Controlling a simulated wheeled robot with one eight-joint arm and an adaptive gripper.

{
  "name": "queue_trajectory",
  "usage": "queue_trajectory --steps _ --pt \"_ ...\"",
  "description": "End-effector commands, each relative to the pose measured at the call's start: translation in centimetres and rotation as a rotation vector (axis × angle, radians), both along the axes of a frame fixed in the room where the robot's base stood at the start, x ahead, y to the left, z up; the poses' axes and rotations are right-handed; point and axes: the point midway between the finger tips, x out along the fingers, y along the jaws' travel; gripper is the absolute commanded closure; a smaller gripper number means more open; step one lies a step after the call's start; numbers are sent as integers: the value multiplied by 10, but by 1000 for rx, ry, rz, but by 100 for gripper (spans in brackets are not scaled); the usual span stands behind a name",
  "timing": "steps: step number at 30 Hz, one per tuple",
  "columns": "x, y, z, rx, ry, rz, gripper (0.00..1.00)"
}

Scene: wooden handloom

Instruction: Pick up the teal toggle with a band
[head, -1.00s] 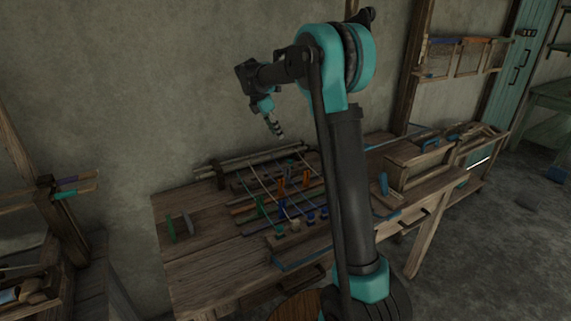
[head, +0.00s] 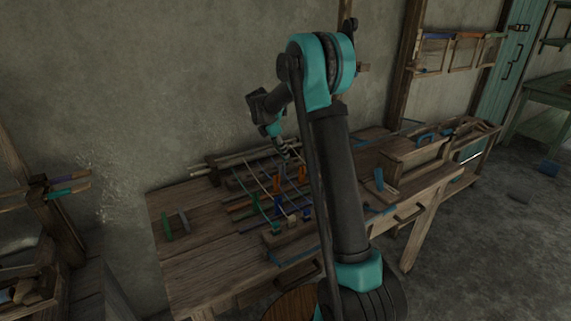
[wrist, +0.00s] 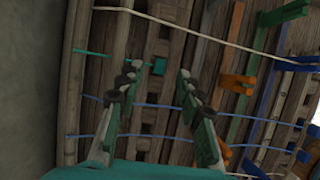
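A teal piece (wrist: 159,67) shows between and just beyond my fingertips in the wrist view, over the dark wooden bars. In the head view my gripper (head: 284,152) points down over the back of the loom; the teal toggle cannot be made out there.
Orange pegs (wrist: 238,83), a green bar (wrist: 236,20) and blue bars lie to the right in the wrist view. Pale and blue cords cross the slats. The loom bench (head: 195,262) has bare wood at its front left. A wooden box frame (head: 415,160) stands right.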

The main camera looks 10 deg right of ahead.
Motion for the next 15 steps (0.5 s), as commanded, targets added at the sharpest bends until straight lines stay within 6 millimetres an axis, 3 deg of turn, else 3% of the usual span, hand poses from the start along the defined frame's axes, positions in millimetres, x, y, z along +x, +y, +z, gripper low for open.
queue_trajectory --steps 9,15 --pt "7 -17 -38 0 0 -1 64" --pt "7 -18 -41 0 0 0 64"
